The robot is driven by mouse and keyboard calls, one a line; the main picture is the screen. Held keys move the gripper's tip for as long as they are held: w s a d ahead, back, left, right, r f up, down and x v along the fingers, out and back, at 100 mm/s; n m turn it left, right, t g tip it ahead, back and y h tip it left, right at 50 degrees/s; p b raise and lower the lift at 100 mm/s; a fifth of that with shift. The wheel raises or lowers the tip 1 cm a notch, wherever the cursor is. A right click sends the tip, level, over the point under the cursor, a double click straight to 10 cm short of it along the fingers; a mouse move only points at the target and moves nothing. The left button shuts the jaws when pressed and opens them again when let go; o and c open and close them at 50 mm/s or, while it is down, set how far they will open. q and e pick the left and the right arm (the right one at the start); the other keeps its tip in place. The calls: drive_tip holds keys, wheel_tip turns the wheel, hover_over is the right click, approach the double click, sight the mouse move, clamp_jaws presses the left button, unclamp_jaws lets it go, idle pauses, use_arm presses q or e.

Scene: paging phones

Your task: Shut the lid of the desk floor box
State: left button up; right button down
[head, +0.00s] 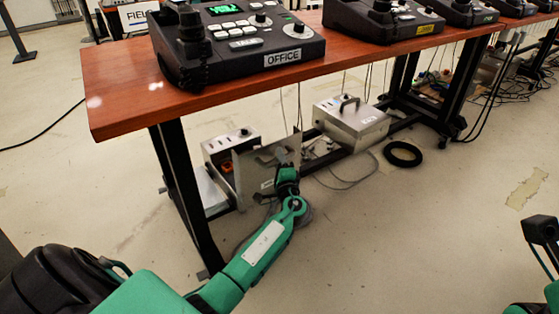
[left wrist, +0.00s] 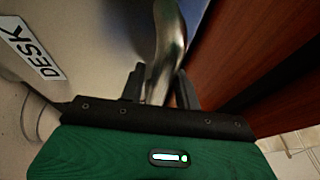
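The desk floor box (head: 215,180) stands on the floor under the near end of the desk, a pale box with orange parts inside. Its grey metal lid (head: 248,180) stands up open at the box's right side; part of it is hidden by my arm. The left wrist view shows a grey panel with a "DESK" label (left wrist: 32,48) and a thick metal handle (left wrist: 168,40). My left gripper (head: 286,176) is at the lid, and in the left wrist view its two fingers (left wrist: 160,88) close around the handle.
The wooden desk (head: 120,95) overhangs the box, with dark legs (head: 185,190) beside it. Phone consoles (head: 240,45) stand on top. A second box (head: 350,125) with a closed, handled lid stands farther right. Cables and a black ring (head: 403,153) lie nearby. The front floor is clear.

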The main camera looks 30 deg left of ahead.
use_arm(q)
clamp_jaws()
